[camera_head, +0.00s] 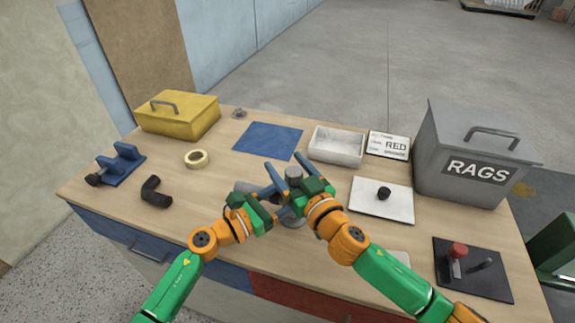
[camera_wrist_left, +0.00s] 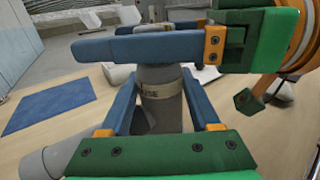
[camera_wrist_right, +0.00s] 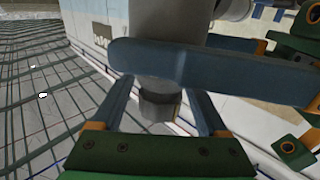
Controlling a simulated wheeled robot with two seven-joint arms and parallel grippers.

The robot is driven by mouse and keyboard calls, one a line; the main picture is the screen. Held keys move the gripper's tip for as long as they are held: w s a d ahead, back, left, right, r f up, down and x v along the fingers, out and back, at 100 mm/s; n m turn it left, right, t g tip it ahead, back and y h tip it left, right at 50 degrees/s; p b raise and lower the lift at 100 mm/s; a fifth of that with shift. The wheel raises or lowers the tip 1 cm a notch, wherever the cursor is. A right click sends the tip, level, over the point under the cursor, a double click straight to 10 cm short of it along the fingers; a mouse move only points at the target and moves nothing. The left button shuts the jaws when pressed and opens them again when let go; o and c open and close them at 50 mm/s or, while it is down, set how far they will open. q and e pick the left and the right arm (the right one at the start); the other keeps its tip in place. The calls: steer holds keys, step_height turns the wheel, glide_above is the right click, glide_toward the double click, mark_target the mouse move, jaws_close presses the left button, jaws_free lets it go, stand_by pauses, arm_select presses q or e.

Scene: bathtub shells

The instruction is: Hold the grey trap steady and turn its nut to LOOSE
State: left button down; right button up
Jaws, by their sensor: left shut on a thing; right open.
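The grey trap (camera_head: 293,174) stands upright on the bench, with its side pipe (camera_head: 243,187) pointing left. My left gripper (camera_head: 274,190) is shut on the trap; the left wrist view shows its blue fingers on both sides of the grey upright body (camera_wrist_left: 160,110). A pale band there (camera_wrist_left: 160,90) carries lettering of which only "SE" is readable. My right gripper (camera_head: 287,166) is open, its fingers on either side of the trap's upper part; contact cannot be told. In the right wrist view the grey cylinder (camera_wrist_right: 160,35) runs between its fingers. The hands partly hide the nut.
Left are a yellow toolbox (camera_head: 178,120), tape roll (camera_head: 196,158), black elbow (camera_head: 155,193) and blue clamp (camera_head: 122,165). Behind are a blue mat (camera_head: 268,140) and white tray (camera_head: 337,146). Right are a white plate (camera_head: 365,203), RAGS bin (camera_head: 470,130) and dark board (camera_head: 485,284).

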jaws_close()
steer(key=shift+w+d+m+t+h, duration=0.15)
steer(key=shift+m+t+h, duration=0.2)
steer(key=shift+m+h, duration=0.6)
steer(key=shift+s+d+m+t+h, duration=0.15)
steer(key=shift+m+t+h, duration=0.3)
steer(key=shift+h, duration=0.8)
steer(key=shift+w+d+m+t+h, duration=0.2)
steer(key=shift+m+t+h, duration=0.1)
steer(key=shift+m+h, duration=0.65)
steer(key=shift+s, duration=0.1)
jaws_free()
steer(key=s+d, duration=0.1)
steer(key=s, duration=1.1)
steer(key=shift+d, duration=0.15)
